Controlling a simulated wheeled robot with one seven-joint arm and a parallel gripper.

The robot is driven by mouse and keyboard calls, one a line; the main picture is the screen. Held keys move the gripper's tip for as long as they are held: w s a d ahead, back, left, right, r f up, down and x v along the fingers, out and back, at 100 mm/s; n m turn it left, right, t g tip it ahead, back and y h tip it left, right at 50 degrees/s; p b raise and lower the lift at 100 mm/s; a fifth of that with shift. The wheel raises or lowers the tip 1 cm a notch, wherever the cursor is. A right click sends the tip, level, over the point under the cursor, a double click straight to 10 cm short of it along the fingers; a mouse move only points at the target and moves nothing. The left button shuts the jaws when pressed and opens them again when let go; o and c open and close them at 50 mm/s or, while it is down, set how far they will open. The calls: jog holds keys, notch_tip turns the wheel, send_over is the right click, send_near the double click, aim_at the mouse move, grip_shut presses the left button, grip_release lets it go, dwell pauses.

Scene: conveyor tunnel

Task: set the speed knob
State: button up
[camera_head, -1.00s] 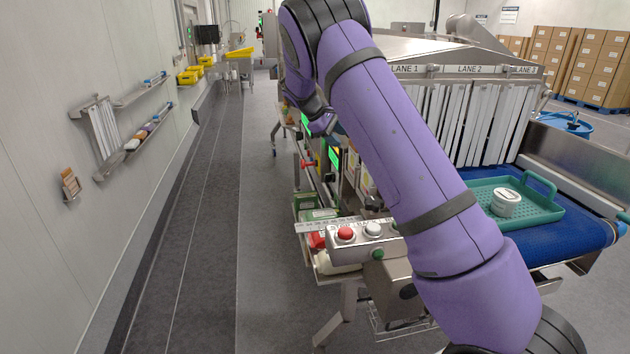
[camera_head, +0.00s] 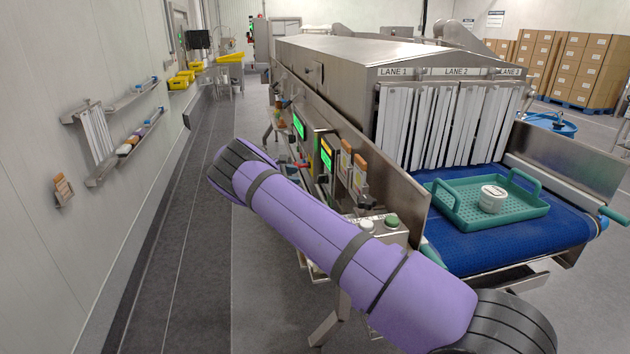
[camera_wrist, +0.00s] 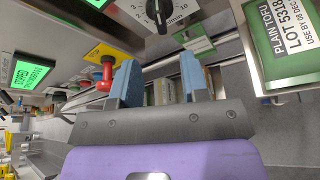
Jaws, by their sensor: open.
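The black speed knob (camera_wrist: 157,16) is at the top edge of the wrist view, partly cut off. It sits on a grey panel with a number scale and the end of a "min" label around it. Its setting cannot be read for sure. My gripper (camera_wrist: 158,82) is open, with two blue fingertips apart and nothing between them. It is below the knob in the wrist view and not touching it. In the head view my purple arm reaches to the left in front of the machine, and the gripper and knob cannot be made out.
A red handle (camera_wrist: 105,74) on a yellow plate is left of the fingers. Green-lit displays (camera_head: 298,127) line the machine side. A teal tray (camera_head: 465,212) with a white tub (camera_head: 492,199) rests on the blue belt (camera_head: 480,245).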

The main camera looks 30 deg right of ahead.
aim_at(318, 179)
jog(key=x, duration=1)
grip_shut()
